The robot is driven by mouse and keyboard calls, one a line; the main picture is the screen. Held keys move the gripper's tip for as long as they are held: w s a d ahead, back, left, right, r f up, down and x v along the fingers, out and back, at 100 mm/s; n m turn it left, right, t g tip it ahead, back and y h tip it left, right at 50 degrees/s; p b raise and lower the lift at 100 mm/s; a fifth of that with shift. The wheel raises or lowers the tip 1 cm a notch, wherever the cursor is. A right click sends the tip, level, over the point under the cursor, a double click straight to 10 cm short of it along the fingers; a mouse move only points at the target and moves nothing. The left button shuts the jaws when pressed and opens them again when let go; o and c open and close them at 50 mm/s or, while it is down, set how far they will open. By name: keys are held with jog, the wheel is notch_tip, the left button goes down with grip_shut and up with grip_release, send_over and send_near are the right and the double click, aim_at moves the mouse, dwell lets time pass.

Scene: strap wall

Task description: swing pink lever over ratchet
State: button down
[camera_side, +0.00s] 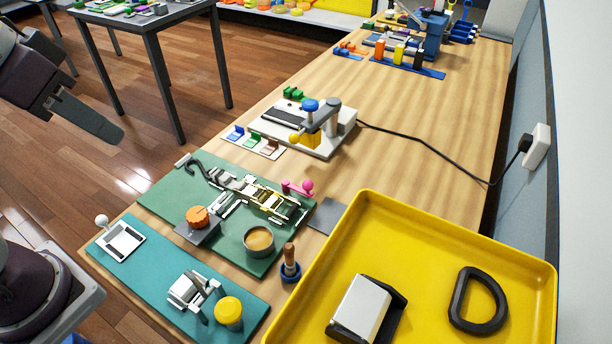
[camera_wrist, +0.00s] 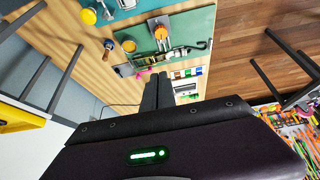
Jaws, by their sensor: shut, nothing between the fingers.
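My gripper (camera_side: 115,135) is at the upper left in the side view, well away from the board and above the floor side. In the wrist view, my gripper (camera_wrist: 158,76) has its dark fingers together, with nothing held.
A yellow tray (camera_side: 405,213) with a black D-ring (camera_side: 478,300) fills the front right. A teal board (camera_side: 150,268) lies in front. A device with a blue knob (camera_side: 311,105) and black cable stands behind. Bare wood lies right of that device.

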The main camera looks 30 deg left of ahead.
jog(key=w+d, duration=0.3)
jog(key=w, duration=0.7)
jog(key=m+g, duration=0.1)
send_over(297, 187)
jog(key=s+a, duration=0.1)
jog(key=s, duration=0.2)
notch_tip(297, 187, down, 7)
jog(key=w+d+f+m, duration=0.1)
jog(key=w+d+f, duration=0.3)
jog(key=w+f, duration=0.1)
jog(key=shift+d+f, duration=0.2)
jog(key=shift+f, duration=0.65)
jog(key=x, duration=1)
jog(key=shift+s+d+f, duration=0.15)
jog(key=shift+f, duration=0.05)
jog(key=s, duration=0.2)
jog(key=shift+s+a+f, duration=0.15)
jog(key=shift+s+a, duration=0.1)
jog(key=shift+s, duration=0.1)
jog(key=shift+s+a+f, duration=0.1)
jog(key=shift+s, duration=0.5)
